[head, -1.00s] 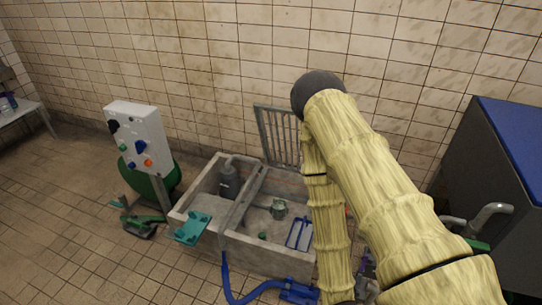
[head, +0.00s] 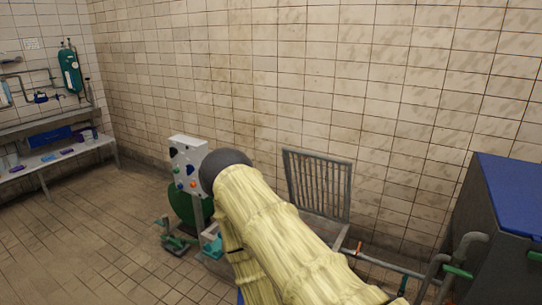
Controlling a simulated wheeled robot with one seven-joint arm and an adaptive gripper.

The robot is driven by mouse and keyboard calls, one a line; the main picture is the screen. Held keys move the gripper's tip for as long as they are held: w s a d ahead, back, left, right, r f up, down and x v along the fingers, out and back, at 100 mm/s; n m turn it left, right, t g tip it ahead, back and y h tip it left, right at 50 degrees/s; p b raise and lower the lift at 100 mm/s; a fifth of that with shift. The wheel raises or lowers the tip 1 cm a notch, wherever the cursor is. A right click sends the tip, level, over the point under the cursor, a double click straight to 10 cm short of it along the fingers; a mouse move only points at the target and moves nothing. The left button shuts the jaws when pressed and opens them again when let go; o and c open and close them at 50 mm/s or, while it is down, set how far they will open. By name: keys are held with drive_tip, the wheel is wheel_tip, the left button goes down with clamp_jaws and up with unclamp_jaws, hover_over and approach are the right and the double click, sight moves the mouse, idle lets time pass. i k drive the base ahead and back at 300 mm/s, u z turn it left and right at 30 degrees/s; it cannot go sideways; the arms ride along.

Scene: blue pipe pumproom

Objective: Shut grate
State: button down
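The grate (head: 319,186), a grey barred metal panel, stands raised and nearly upright against the tiled wall at the back of the concrete basin. Its lower left part is hidden by my arm. The concrete basin (head: 216,267) is mostly covered by my arm, with only parts of its edge showing. My arm reaches across the lower middle of the head view, with its dark joint to the left of the grate. My gripper is not visible, so I cannot see whether it touches anything.
A white control panel (head: 188,163) on a green base stands left of the basin. A grey tank with a blue lid (head: 512,190) is at the right, with pipes beside it. A bench (head: 60,152) with small items stands far left. Floor is clear at left.

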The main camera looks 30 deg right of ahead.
sight(286, 151)
drive_tip(key=z, duration=1.15)
drive_tip(key=i, duration=1.35)
drive_tip(key=u, duration=0.4)
